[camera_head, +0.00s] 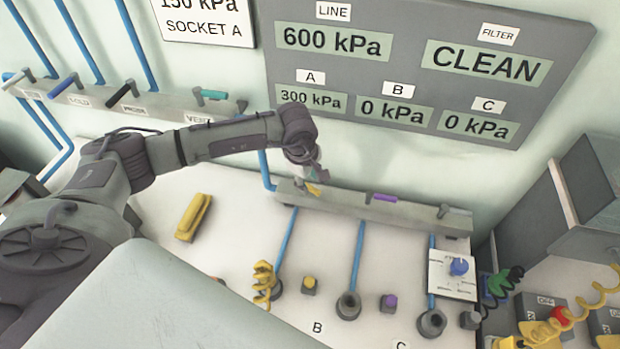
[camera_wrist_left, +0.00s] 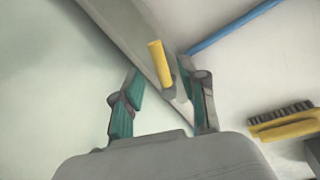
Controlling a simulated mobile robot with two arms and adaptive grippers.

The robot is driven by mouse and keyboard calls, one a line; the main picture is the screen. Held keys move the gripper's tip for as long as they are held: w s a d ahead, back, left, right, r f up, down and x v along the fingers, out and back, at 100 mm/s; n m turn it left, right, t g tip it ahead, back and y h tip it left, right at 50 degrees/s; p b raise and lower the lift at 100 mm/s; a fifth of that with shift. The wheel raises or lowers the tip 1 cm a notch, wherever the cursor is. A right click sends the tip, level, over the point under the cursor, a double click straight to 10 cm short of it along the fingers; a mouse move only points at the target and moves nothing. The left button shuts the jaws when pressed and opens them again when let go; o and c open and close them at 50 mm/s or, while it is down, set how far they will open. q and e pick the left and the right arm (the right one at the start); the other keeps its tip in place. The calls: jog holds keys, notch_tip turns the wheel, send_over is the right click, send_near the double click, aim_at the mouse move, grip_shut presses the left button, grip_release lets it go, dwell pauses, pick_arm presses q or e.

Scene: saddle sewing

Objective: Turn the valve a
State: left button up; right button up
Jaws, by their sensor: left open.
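Valve a appears to be the valve with the small yellow handle (camera_head: 313,189) at the left end of the grey manifold bar (camera_head: 345,205). My left gripper (camera_head: 312,178) is at this handle, reaching in from the left, and partly covers it. In the left wrist view the yellow handle (camera_wrist_left: 160,63) stands between the two spread teal-lined fingers of the open gripper (camera_wrist_left: 163,95). I cannot tell whether a finger touches it. Panel readout A (camera_head: 311,98) shows 300 kPa. My right gripper is not in view.
A purple valve handle (camera_head: 381,197) is farther right on the bar. B and C read 0 kPa. A yellow brush (camera_head: 193,217) lies on the bench. A coiled yellow hose (camera_head: 264,285) and several sockets stand in front of the bar. The back wall is close behind.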

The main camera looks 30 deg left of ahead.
pick_arm(q)
jog(key=shift+w+d+f, duration=0.1)
jog(key=shift+w+f, duration=0.05)
jog(key=shift+f, duration=1.05)
grip_shut()
